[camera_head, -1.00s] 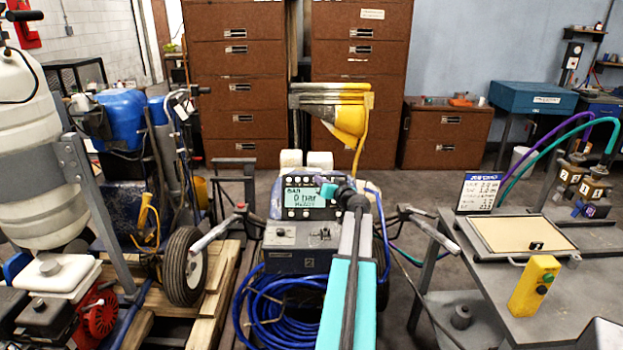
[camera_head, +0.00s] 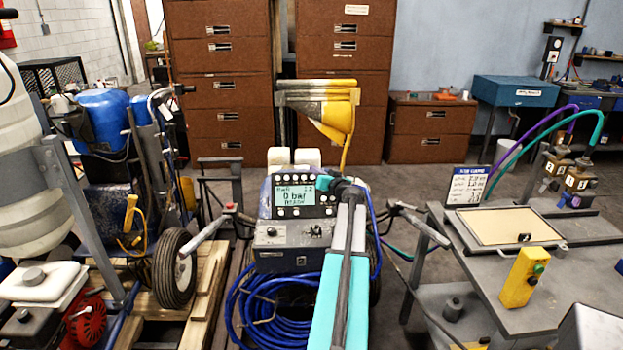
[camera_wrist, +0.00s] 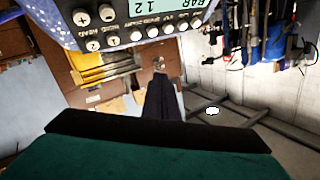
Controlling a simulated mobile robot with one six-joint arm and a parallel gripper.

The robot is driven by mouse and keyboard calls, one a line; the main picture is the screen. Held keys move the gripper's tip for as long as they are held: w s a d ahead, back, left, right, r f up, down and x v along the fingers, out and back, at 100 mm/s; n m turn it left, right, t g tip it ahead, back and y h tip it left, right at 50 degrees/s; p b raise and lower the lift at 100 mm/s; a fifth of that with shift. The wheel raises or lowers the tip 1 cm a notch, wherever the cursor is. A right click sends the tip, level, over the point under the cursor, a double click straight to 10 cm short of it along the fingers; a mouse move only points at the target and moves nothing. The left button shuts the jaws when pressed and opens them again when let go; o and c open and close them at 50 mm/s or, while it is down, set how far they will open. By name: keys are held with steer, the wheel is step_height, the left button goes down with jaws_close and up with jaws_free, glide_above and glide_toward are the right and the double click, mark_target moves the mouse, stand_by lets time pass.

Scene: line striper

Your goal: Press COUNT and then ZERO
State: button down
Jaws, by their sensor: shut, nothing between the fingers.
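The striper's control panel (camera_head: 304,197) stands ahead of me in the head view, with a lit screen (camera_head: 296,195) that reads "0 bar" and rows of round buttons. My gripper (camera_head: 333,183) is at the panel's right edge, and my arm hides part of that side. In the wrist view the panel (camera_wrist: 135,22) appears upside down along the top, with several pale buttons. Labels there are turned and partly blurred, and I cannot pick out COUNT or ZERO. The closed dark fingers (camera_wrist: 160,82) show empty below the panel, visibly apart from the buttons.
Below the panel is a grey box with knobs (camera_head: 290,235) and a coiled blue hose (camera_head: 265,305). A handlebar (camera_head: 425,230) sticks out to the right. A grey bench (camera_head: 480,260) with a yellow button box (camera_head: 524,277) stands right. A wheeled machine (camera_head: 175,268) stands left.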

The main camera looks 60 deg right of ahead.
steer(key=shift+w+d+f+b, duration=0.5)
steer(key=shift+d+f, duration=0.15)
steer(key=shift+f, duration=0.2)
steer(key=shift+w+d+f+b, duration=0.4)
steer(key=shift+d+f, duration=0.25)
steer(key=shift+f, duration=0.2)
steer(key=shift+w+d+f+b, duration=0.4)
steer(key=shift+w+d+f, duration=0.2)
steer(key=shift+f, duration=0.25)
steer(key=shift+d, duration=0.1)
steer(key=shift+w+d+f+b, duration=0.35)
steer(key=shift+d+f+b, duration=0.2)
steer(key=shift+b, duration=1.35)
stand_by(1.7)
steer(key=shift+a, duration=0.1)
stand_by(0.3)
steer(key=shift+s+a+r+b, duration=0.4)
steer(key=shift+a+r, duration=0.05)
steer(key=shift+r, duration=0.1)
